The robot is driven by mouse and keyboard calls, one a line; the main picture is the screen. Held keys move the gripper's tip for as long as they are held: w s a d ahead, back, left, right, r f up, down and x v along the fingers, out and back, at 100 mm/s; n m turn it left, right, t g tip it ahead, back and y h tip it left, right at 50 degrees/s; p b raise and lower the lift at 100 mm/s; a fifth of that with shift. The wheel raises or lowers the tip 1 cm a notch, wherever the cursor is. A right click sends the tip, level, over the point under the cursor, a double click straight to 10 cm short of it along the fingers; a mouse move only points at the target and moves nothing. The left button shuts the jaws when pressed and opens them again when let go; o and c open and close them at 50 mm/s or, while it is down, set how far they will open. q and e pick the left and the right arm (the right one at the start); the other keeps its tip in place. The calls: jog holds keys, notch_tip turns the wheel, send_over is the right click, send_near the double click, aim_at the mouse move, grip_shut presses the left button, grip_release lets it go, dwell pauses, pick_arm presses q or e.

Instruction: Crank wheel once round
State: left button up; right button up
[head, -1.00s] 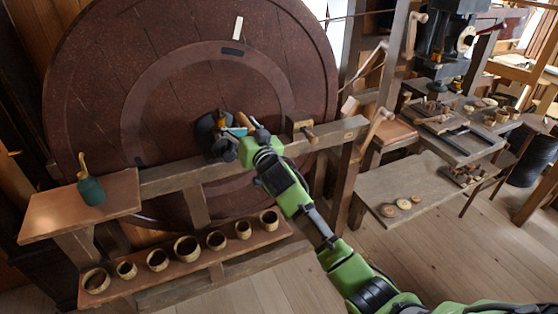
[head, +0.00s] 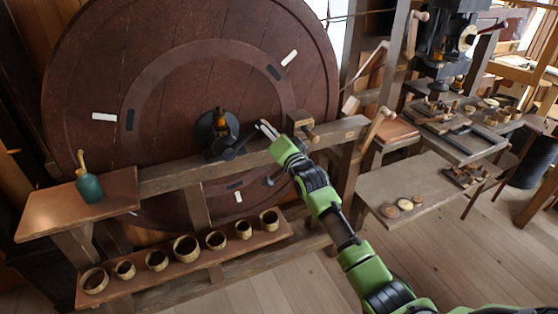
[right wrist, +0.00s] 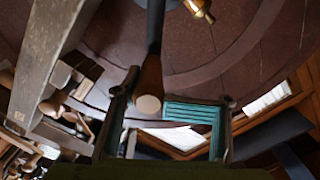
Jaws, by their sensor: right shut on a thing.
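The big round reddish-brown wheel (head: 95,75) stands upright at the left in the head view, with white and dark marks on its face. Its dark hub (head: 212,130) carries a dark crank arm (head: 242,144) pointing right. In the right wrist view the crank's wooden handle (right wrist: 150,85) has its round end between my fingers. My right gripper (head: 268,130) is shut on the handle; its fingers also show in the right wrist view (right wrist: 160,118), one with a teal pad. The gripper hides most of the handle in the head view. My left gripper is not in view.
A wooden beam (head: 165,178) crosses before the wheel, with a wooden block (head: 300,124) at its right. Several small cups (head: 186,248) line a low shelf. A bench (head: 440,195) stands right.

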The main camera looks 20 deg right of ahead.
jog(key=d+f+m+b, duration=0.3)
jog(key=f+m+b, duration=0.5)
jog(key=f, duration=0.3)
jog(key=shift+w+d+m, duration=0.4)
jog(key=shift+m, duration=0.1)
jog(key=shift+d, duration=0.15)
jog(key=shift+s, duration=0.1)
jog(key=s+p, duration=0.5)
jog(key=s, duration=0.6)
jog(key=shift+s+f, duration=0.15)
jog(key=shift+f, duration=0.2)
jog(key=shift+f, duration=0.1)
